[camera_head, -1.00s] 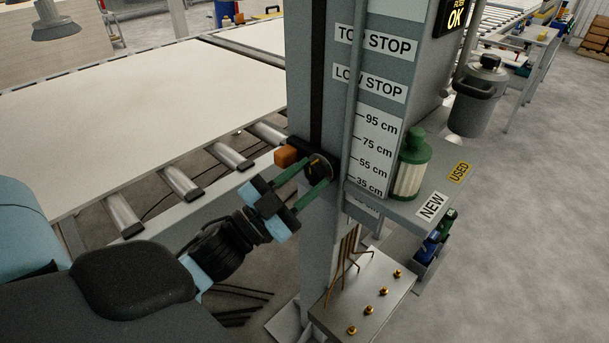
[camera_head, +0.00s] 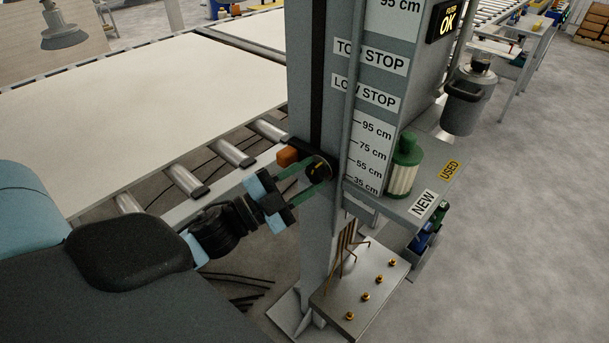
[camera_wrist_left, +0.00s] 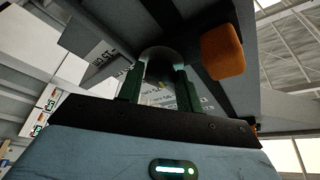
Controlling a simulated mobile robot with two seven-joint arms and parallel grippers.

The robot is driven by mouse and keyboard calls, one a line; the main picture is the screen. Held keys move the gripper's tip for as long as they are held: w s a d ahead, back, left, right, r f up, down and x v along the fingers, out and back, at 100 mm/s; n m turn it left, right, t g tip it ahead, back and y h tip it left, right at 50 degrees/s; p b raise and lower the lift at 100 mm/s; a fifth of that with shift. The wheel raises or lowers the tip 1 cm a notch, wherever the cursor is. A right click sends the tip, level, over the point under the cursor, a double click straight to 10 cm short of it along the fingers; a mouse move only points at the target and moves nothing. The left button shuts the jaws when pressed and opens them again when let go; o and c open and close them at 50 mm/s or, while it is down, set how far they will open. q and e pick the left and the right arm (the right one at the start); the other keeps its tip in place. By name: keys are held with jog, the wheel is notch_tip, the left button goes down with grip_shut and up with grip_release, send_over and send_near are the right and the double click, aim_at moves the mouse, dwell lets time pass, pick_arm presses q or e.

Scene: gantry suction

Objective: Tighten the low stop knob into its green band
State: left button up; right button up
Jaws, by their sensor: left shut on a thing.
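The low stop knob (camera_head: 319,169) is a dark round knob with a small yellow mark, low on the grey column beside the height scale. My left gripper (camera_head: 312,180) is shut on it, with its green fingers on either side of the knob. In the left wrist view the knob (camera_wrist_left: 160,58) shows dark between the two fingers (camera_wrist_left: 159,84). An orange block (camera_head: 288,157) sits just left of the knob; it also shows in the wrist view (camera_wrist_left: 222,51). I cannot make out a green band on the knob. My right gripper is not in view.
The grey column (camera_head: 320,225) carries a LOW STOP label (camera_head: 366,95) and a scale (camera_head: 370,150). A shelf (camera_head: 392,207) at right holds a green-capped filter (camera_head: 404,165). A plate with brass pegs (camera_head: 360,295) stands below. A roller conveyor with a white panel (camera_head: 150,100) lies left.

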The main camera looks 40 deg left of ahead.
pick_arm(q)
jog(key=shift+r, duration=0.1)
jog(key=o, duration=1)
jog(key=shift+s+a+f, duration=0.2)
jog(key=shift+s+f, duration=0.1)
jog(key=shift+s, duration=0.1)
jog(key=shift+b+v, duration=0.65)
jog(key=shift+v, duration=2.75)
jog(key=shift+r, duration=0.1)
